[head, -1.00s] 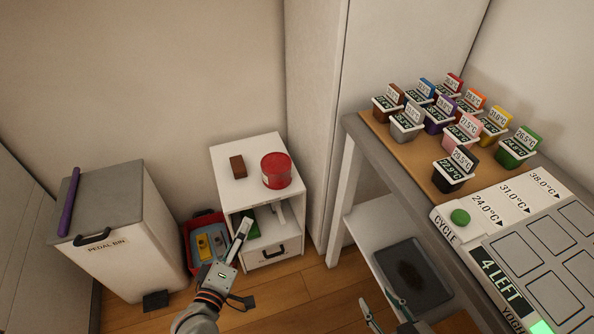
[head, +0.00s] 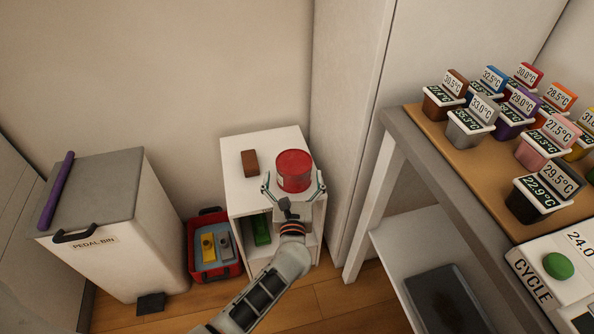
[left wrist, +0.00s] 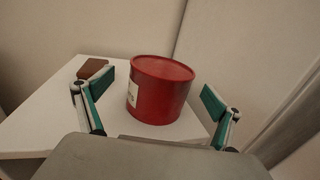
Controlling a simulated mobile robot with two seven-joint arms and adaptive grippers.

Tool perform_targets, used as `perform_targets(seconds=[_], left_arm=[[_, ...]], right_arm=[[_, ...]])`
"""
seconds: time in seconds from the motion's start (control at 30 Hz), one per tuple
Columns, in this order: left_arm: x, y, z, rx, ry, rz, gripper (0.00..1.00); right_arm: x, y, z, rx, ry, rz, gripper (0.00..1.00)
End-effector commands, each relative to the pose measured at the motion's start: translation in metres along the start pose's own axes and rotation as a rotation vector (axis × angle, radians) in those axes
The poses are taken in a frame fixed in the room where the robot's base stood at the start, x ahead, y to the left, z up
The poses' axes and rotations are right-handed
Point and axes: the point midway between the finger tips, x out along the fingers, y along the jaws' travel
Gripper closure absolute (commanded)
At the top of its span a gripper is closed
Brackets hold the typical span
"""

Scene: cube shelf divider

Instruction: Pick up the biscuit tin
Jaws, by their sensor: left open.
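The biscuit tin is a red round tin (head: 293,172) standing upright on the white cabinet's top (head: 236,188), near its right side. In the left wrist view the tin (left wrist: 160,92) shows a pale label on its left side. My left gripper (head: 293,188) is open at the near side of the tin. In the left wrist view its two fingers (left wrist: 158,105) stand apart, one to each side of the tin, with visible gaps. The tin is not held. My right gripper does not show.
A brown block (head: 250,163) lies left of the tin on the cabinet top. A red toolbox (head: 213,272) and a pedal bin (head: 125,235) stand to the left. A tall white panel (head: 345,120) rises close on the right, then a table (head: 400,130) with several labelled tubs.

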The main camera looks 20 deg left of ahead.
Motion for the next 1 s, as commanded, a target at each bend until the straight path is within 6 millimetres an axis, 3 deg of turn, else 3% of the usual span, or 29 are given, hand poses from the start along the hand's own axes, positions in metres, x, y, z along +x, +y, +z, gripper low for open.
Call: perform_targets(seconds=[0.3, 0.63, 0.87, 1.0], left_arm=[[0.041, -0.003, -0.004, 0.004, 0.003, -0.001, 0.07], [0.049, -0.003, -0.002, 0.003, 0.002, -0.001, 0.07], [0.049, -0.003, -0.002, 0.004, 0.001, -0.001, 0.64], [0.049, -0.003, 0.000, 0.003, -0.002, -0.001, 0.65]], right_arm=[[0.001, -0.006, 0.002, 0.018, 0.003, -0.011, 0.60], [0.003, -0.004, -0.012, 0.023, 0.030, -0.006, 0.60], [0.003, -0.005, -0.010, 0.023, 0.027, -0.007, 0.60], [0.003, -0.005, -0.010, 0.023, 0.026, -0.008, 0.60]])
